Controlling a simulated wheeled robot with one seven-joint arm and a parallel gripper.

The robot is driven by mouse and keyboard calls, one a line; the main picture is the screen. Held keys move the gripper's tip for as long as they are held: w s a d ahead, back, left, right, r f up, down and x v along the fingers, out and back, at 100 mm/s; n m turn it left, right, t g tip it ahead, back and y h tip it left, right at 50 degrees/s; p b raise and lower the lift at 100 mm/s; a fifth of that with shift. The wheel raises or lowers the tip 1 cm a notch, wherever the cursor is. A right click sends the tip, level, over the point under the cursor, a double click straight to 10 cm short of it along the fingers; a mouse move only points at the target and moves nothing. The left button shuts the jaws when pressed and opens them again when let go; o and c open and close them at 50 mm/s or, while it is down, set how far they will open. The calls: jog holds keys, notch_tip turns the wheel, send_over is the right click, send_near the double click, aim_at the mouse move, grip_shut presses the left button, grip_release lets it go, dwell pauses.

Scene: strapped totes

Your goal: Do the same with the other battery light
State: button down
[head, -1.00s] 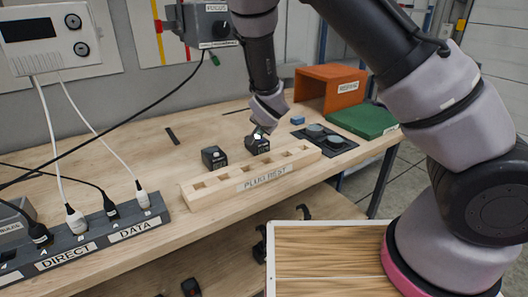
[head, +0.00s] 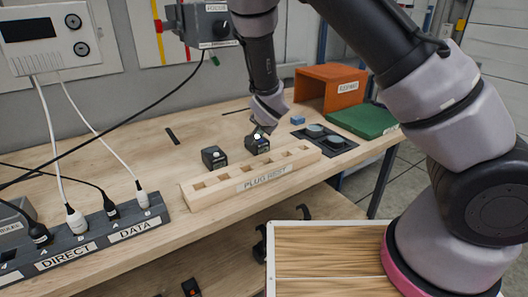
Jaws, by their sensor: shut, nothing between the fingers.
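Two small black box-shaped units, which look like the battery lights, stand side by side on the wooden bench behind the plug rest. The left one (head: 214,158) stands clear of my arm. The right one (head: 257,145) has a small pale spot on its top. My gripper (head: 263,129) is shut and empty, pointing down just above or at the top of the right unit. Its fingertips are small and partly merge with the unit, so I cannot tell whether they touch it.
The plug rest (head: 250,178), a wooden block with several square holes, lies in front. A dark tray with round pads (head: 325,139), a blue block (head: 297,120), a green board (head: 363,120) and an orange bin (head: 330,88) are to the right. A socket strip (head: 85,243) with plugged cables is at left.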

aim_at(261, 143)
dwell(0.4)
jog(key=shift+f, duration=0.45)
jog(key=shift+r, duration=0.5)
notch_tip(261, 143, up, 6)
dwell(0.8)
